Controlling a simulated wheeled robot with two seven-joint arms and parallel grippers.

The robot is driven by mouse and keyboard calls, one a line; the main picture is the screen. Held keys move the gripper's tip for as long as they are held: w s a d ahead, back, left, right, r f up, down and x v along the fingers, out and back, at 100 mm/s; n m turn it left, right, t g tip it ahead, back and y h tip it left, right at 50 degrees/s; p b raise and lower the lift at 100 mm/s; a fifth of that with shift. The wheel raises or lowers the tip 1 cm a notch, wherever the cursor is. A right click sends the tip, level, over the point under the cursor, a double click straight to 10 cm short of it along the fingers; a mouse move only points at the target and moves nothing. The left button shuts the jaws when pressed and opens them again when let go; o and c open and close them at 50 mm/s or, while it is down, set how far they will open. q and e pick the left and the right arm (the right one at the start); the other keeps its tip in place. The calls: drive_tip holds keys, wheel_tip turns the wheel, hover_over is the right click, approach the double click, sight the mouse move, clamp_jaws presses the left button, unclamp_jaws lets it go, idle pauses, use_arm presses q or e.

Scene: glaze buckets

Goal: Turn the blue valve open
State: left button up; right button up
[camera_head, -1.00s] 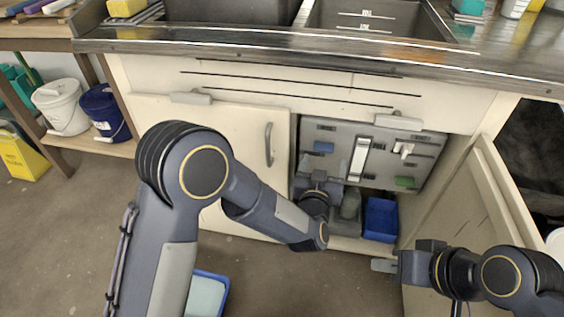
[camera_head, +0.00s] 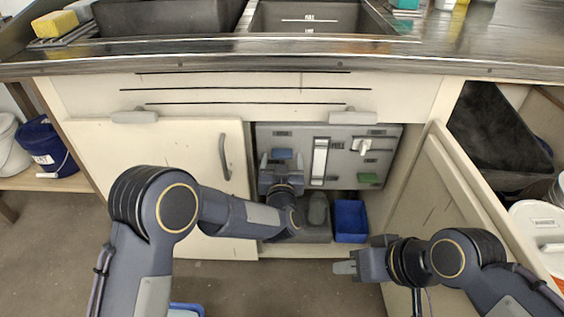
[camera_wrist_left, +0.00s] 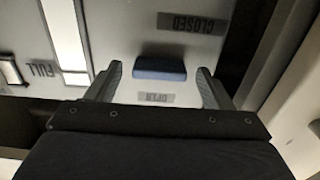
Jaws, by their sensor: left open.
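The blue valve (camera_head: 282,154) is a small blue handle on the grey panel (camera_head: 340,178) inside the open cupboard under the sink. In the left wrist view the blue valve (camera_wrist_left: 158,68) lies crosswise between labels reading CLOSED and OPEN. My left gripper (camera_head: 281,162) is in front of it. Its fingers (camera_wrist_left: 158,78) are open, one on each side of the handle, with gaps to it and nothing held. My right gripper (camera_head: 344,268) is low by the open right door, away from the panel; its fingertips look close together, too small to tell.
A white lever (camera_head: 364,146), a white vertical gauge (camera_head: 319,160) and a green handle (camera_head: 367,178) share the panel. A blue bin (camera_head: 351,222) stands below. The left door (camera_head: 165,200) is shut; the right door (camera_head: 440,195) stands open.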

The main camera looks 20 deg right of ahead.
use_arm(q)
drive_tip(key=c, duration=1)
drive_tip(key=shift+m, duration=0.3)
drive_tip(key=m+p, duration=0.1)
drive_tip(key=m, duration=0.2)
drive_tip(key=shift+r+p, duration=0.1)
drive_tip(key=shift+p, duration=0.25)
drive_tip(key=m+p, duration=0.2)
drive_tip(key=m, duration=0.3)
drive_tip(key=shift+m, duration=0.4)
drive_tip(key=m+p, duration=0.1)
drive_tip(key=m, duration=0.3)
drive_tip(key=shift+m, duration=0.3)
drive_tip(key=shift+m+p, duration=0.3)
drive_tip(key=shift+m, duration=1.6)
drive_tip(key=shift+f, duration=0.2)
